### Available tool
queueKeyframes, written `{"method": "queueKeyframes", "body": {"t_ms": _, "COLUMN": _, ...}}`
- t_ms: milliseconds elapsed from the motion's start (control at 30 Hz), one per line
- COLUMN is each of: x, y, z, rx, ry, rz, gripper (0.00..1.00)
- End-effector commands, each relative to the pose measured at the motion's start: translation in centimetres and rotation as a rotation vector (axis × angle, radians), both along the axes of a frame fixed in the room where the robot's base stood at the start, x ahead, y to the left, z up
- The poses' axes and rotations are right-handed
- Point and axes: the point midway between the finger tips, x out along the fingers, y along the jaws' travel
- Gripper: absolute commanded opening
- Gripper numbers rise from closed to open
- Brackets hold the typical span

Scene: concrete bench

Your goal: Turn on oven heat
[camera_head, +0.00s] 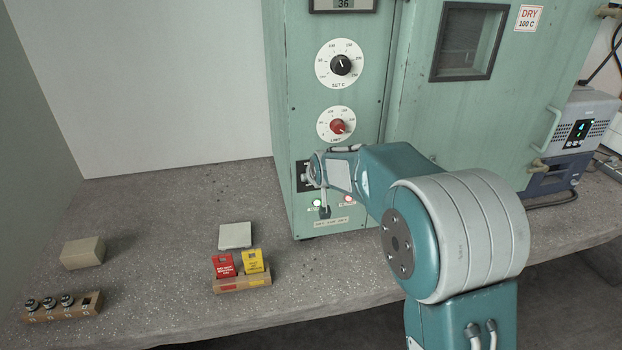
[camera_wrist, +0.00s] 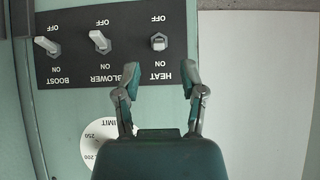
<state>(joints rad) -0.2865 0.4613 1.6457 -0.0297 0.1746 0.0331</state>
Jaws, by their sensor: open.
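The teal oven (camera_head: 300,110) stands on the bench. Its black switch panel (camera_wrist: 75,75) shows upside down in the wrist view, with switches marked BOOST (camera_wrist: 47,45), BLOWER (camera_wrist: 100,40) and HEAT (camera_wrist: 159,42). Each has OFF at the picture's top and ON below. The BOOST and BLOWER levers lean toward OFF. The HEAT lever looks short and its tilt is hard to tell. My gripper (camera_wrist: 160,76) is open and empty, its fingertips framing the HEAT label, apart from the lever in the picture. In the head view my arm hides most of the panel.
Above the panel are the red LIMIT knob (camera_head: 338,127) and the black SET knob (camera_head: 341,65). Red and yellow tags (camera_head: 225,265) stand in a holder on the bench. The bench's back left is clear.

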Motion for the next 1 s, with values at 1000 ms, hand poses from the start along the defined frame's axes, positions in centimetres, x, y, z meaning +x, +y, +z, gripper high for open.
{"method": "queueKeyframes", "body": {"t_ms": 1000, "x": -8.5, "y": -4.7, "z": 6.7, "rx": -0.012, "ry": 0.037, "rz": -0.040, "gripper": 0.53}}
